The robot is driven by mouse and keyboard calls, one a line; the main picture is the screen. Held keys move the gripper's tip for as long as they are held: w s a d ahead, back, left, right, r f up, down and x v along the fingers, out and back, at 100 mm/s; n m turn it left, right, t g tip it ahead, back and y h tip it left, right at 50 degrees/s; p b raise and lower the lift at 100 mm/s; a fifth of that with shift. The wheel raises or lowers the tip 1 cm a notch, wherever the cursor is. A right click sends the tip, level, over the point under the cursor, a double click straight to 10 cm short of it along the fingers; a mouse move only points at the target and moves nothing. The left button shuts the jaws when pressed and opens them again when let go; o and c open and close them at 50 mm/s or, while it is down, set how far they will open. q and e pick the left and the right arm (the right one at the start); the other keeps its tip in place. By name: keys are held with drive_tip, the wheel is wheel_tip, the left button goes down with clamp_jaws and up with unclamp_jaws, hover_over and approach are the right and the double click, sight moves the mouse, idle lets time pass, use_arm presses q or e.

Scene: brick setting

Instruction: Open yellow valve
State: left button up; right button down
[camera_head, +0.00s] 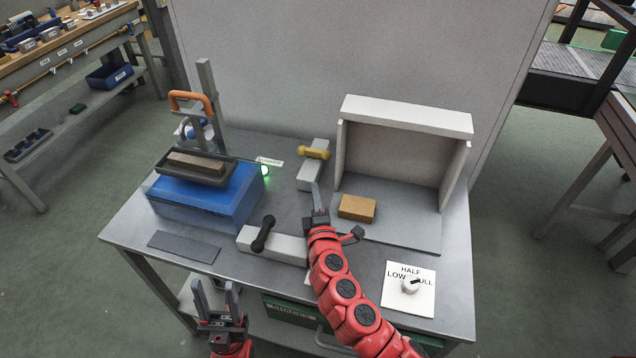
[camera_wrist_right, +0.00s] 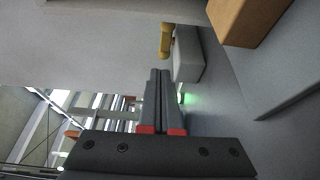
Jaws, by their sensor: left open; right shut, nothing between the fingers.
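The yellow valve handle (camera_head: 314,152) sits on top of a light grey block (camera_head: 311,176) at the back middle of the table. It also shows in the right wrist view (camera_wrist_right: 166,40), ahead of the fingertips and slightly above them in the picture. My right gripper (camera_head: 317,188) is shut and empty, just in front of the yellow valve and apart from it as far as I can tell. In the right wrist view its two fingers (camera_wrist_right: 160,75) lie together. My left gripper (camera_head: 216,292) is open and empty, low in front of the table.
A black valve handle (camera_head: 264,233) on a grey block (camera_head: 287,246) lies in front. A blue box (camera_head: 199,199) bears a tray with a brick (camera_head: 195,164). A tan brick (camera_head: 357,208) sits by the white open box (camera_head: 405,115). A dial (camera_head: 411,284) is at front right.

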approach(322, 153)
drive_tip(key=w+a, duration=0.3)
drive_tip(key=a, duration=0.1)
drive_tip(key=shift+w, duration=0.2)
drive_tip(key=w+d, duration=0.2)
drive_tip(key=shift+w+d, duration=0.1)
drive_tip(key=shift+w, duration=0.2)
drive_tip(key=shift+w+d+f, duration=0.1)
drive_tip(key=shift+w+d, duration=0.1)
drive_tip(key=shift+w, duration=0.05)
drive_tip(key=shift+w+d+b, duration=0.1)
drive_tip(key=shift+d+b, duration=0.25)
drive_tip(key=shift+d, duration=0.05)
